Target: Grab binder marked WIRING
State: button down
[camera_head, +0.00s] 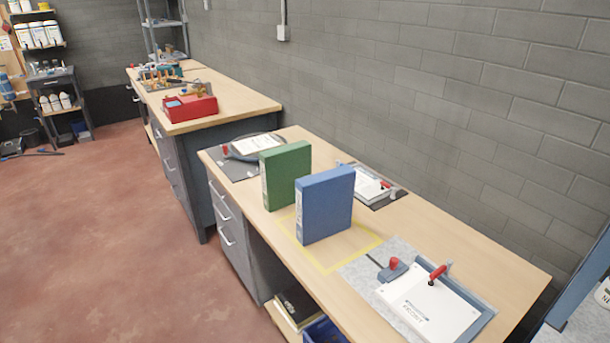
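Two binders stand upright on the near wooden workbench (380,237). The green binder (287,173) stands behind and to the left of the blue binder (326,206). Their narrow spines face left and carry pale labels, too small to read, so I cannot tell which is marked WIRING. The blue binder stands within or at the edge of a yellow outlined square (327,272) on the bench top. My gripper is not in view.
A clamped white paper block (428,308) lies on a grey mat at the bench's near right. Other clamped papers (258,144) (372,187) lie behind the binders. A red toolbox (190,108) sits on the far bench. The reddish floor (110,240) at left is clear.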

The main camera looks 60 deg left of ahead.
aim_at(280, 166)
jog(key=k+l+u, duration=0.3)
jog(key=k+u, duration=0.15)
jog(key=k, duration=0.15)
jog(key=u, duration=1.45)
jog(key=i+j+z, duration=0.2)
jog(key=z, duration=0.2)
jog(key=i+j+z, duration=0.25)
jog(key=z, duration=0.2)
jog(key=i+j+z, duration=0.1)
jog(key=j, duration=0.25)
jog(key=i+j, duration=0.25)
jog(key=i+j+z, duration=0.15)
jog(key=j, duration=0.25)
jog(key=i+j+z, duration=0.1)
jog(key=j, duration=0.3)
jog(key=i+j+z, duration=0.1)
jog(key=j, duration=0.25)
jog(key=i+j, duration=0.15)
jog(key=j, duration=0.2)
jog(key=i+j, duration=0.1)
jog(key=j, duration=0.25)
jog(key=i+j, duration=0.15)
jog(key=j, duration=0.2)
jog(key=i+j, duration=0.1)
jog(key=j, duration=0.3)
jog(key=i+j, duration=0.15)
jog(key=j, duration=0.2)
